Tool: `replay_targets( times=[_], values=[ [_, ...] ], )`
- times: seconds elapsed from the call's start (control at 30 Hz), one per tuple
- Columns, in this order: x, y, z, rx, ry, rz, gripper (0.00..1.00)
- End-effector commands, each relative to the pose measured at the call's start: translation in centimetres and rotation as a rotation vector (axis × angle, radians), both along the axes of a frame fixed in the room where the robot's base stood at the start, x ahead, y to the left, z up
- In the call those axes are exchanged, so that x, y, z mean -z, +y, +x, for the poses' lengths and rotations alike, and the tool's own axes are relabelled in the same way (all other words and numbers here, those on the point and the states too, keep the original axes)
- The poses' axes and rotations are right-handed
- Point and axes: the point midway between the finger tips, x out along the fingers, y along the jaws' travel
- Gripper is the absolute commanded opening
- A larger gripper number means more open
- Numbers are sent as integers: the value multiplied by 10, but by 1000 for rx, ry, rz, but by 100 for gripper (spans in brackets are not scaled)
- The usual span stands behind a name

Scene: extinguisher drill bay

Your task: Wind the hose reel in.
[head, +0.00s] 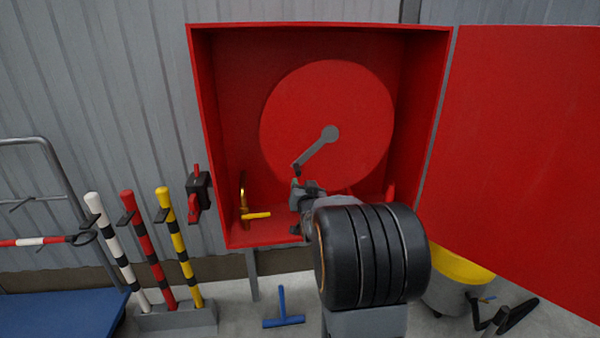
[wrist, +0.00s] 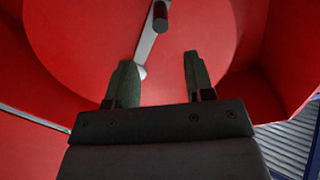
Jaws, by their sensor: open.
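The red hose reel (head: 350,95) is a large disc inside an open red cabinet (head: 225,120). A grey crank arm (head: 316,150) runs from its hub down and left to a dark handle (head: 297,168). In the wrist view the dark handle (wrist: 160,16) stands at the top, beyond my fingertips, with the grey crank (wrist: 146,48) beside it. My gripper (head: 300,186) is just below the handle in the head view. In the wrist view my gripper (wrist: 158,72) is open, with nothing between its fingers. I see no hose clearly.
The cabinet door (head: 520,150) stands open at the right. A brass pipe and yellow lever (head: 256,215) sit at the cabinet's lower left. Striped posts (head: 138,245) stand left of it. A blue T-shaped tool (head: 283,318) is on the floor, and a yellow-topped bucket (head: 455,285) stands at right.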

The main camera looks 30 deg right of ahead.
Motion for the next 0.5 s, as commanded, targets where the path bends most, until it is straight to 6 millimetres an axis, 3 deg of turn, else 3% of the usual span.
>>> replay_targets(
  times=[0.2,0.5],
  values=[
    [1,-18,40,-1,3,1,48],
    [0,-40,83,-1,2,2,48]
  ],
)
